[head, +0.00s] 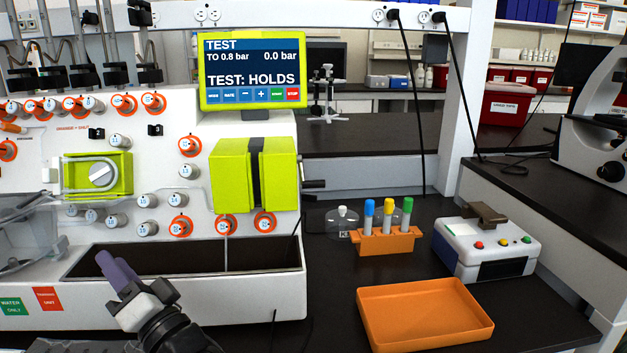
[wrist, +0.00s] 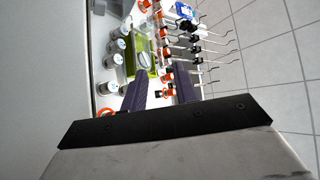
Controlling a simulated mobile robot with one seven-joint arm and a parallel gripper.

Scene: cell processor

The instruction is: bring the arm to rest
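My gripper (head: 112,264) is at the lower left of the head view, raised in front of the cell processor (head: 270,277) and its dark trough (head: 190,260). Its purple fingers point up and to the left. In the wrist view the two fingers of my gripper (wrist: 162,78) stand apart with nothing between them, so it is open and empty. Beyond them show the processor's green block with a grey dial (wrist: 144,62), white knobs and hooked metal rods. In the head view my gripper touches nothing that I can make out.
The screen (head: 252,70) reads "TEST: HOLDS" and 0.0 bar. To the right are an orange rack (head: 387,241) with capped tubes, a clear bottle (head: 342,222), an empty orange tray (head: 425,314) and a white device (head: 486,247). A clear container (head: 30,225) stands at the left edge.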

